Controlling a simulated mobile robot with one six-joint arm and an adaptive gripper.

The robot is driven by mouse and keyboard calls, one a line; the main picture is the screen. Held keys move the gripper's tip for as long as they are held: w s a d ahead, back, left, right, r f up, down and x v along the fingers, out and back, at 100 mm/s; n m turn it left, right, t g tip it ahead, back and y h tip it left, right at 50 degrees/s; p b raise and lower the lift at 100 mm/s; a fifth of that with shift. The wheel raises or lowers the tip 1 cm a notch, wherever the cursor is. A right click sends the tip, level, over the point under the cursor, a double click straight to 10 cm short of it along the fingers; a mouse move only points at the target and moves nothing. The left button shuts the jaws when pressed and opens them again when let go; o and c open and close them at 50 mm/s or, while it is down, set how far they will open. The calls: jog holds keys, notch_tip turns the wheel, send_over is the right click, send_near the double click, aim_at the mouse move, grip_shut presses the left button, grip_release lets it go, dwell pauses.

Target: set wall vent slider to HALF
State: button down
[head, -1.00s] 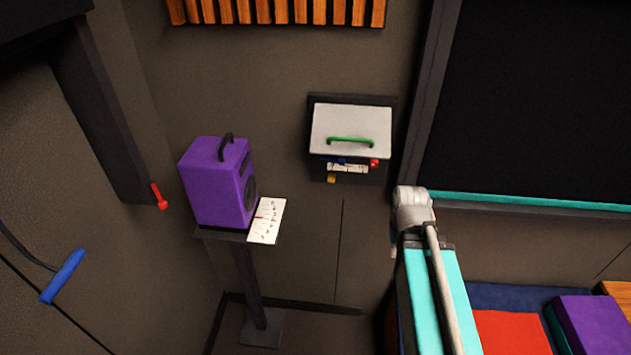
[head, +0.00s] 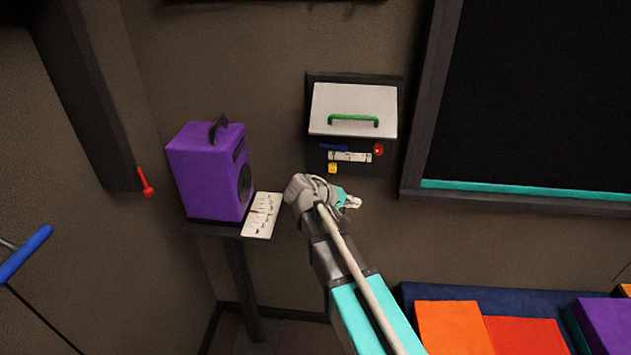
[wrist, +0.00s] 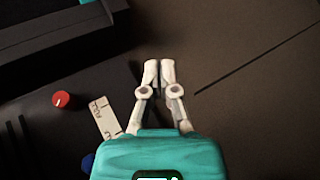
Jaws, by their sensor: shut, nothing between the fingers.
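A dark wall panel (head: 317,163) with a raised white lid (head: 352,100) and green handle hangs on the back wall. Below the lid are a blue bar (head: 333,147), a red knob (head: 378,151), a white marked strip (head: 350,157) and a yellow block (head: 333,169). I cannot tell which part is the vent slider or read its setting. My gripper (head: 354,203) is shut and empty, just below the panel. In the wrist view its closed fingertips (wrist: 159,66) are to the right of the red knob (wrist: 62,99) and marked strip (wrist: 104,117); a blue part is mostly hidden.
A purple speaker (head: 208,170) stands at left on a stand, with a white marked card (head: 262,215) beside it. A red handle (head: 146,182) and a blue handle (head: 25,254) are farther left. A dark framed board (head: 540,90) bounds the right; coloured blocks (head: 455,328) lie below it.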

jog(key=w+a+r+n+t+h+b, duration=0.1)
jog(key=w+a+n+t+h+b, duration=0.15)
jog(key=a, duration=0.75)
jog(key=t+b, duration=0.3)
jog(key=t, duration=0.1)
send_near(332, 168)
jog(key=a, duration=0.1)
jog(key=a+f, duration=0.1)
jog(key=a, duration=0.1)
jog(key=shift+a+n, duration=0.35)
jog(key=shift+w+d, duration=0.1)
jog(key=shift+d, duration=0.05)
jog(key=shift+x, duration=4.85)
jog(key=shift+d, duration=0.1)
